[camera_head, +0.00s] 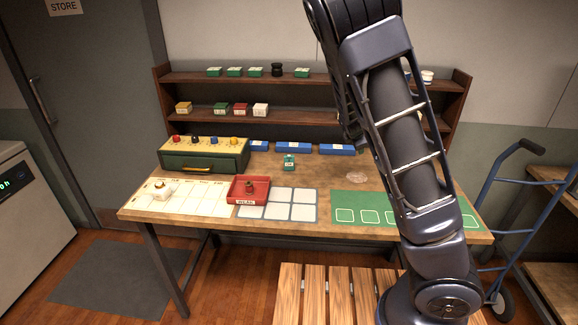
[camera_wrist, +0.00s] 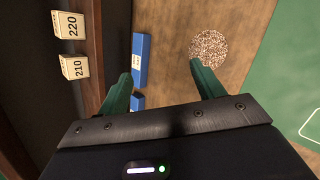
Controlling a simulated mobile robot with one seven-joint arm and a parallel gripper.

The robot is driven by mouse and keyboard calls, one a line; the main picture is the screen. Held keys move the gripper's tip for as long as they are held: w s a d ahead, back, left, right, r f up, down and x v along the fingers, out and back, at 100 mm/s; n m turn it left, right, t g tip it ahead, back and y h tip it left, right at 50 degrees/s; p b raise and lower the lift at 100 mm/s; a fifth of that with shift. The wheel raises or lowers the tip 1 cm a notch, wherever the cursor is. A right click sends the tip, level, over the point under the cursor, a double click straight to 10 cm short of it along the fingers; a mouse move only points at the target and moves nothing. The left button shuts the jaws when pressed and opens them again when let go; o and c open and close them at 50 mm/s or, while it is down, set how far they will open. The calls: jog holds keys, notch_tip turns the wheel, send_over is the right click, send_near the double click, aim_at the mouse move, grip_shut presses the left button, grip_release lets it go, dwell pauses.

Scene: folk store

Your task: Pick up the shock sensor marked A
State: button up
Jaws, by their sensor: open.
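No letter A can be read in either view, so I cannot tell which thing is the shock sensor marked A. Small candidates are a teal block (camera_head: 289,162) with a pale label on the table, a brownish round piece (camera_head: 249,184) in the red tray (camera_head: 262,198), and a white piece with a dark knob (camera_head: 160,187) on the pale chart at left. My gripper (camera_wrist: 160,70) is open and empty in the wrist view, above the table's back edge near the shelf. In the head view my arm hides it.
Blue bins (camera_head: 337,149) line the table's back below a shelf (camera_head: 300,122) of small boxes. A green drawer cabinet (camera_head: 204,155) stands at left. The wrist view shows boxes marked 220 (camera_wrist: 69,25) and 210 (camera_wrist: 75,67) and a speckled disc (camera_wrist: 209,48). The green mat (camera_head: 375,202) looks clear.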

jog(key=s+a+r+n+t+y, duration=0.3)
jog(key=a+r+n+t, duration=0.2)
jog(key=a+r+n, duration=0.5)
jog(key=s+a+r+n+t+y, duration=0.2)
jog(key=a+r+n+t, duration=0.35)
jog(key=a+r, duration=0.85)
jog(key=g, duration=0.1)
send_near(289, 159)
jog(key=shift+w+n, duration=0.15)
jog(key=shift+n, duration=0.3)
jog(key=shift+w+a, duration=0.1)
jog(key=shift+w, duration=0.15)
jog(key=shift+w+a+r, duration=0.1)
jog(key=shift+w+a, duration=0.1)
jog(key=shift+w, duration=1.5)
jog(key=shift+w+a, duration=0.2)
jog(key=shift+w, duration=1.5)
jog(key=shift+w+a, duration=0.2)
jog(key=shift+w, duration=1.45)
jog(key=c, duration=1.1)
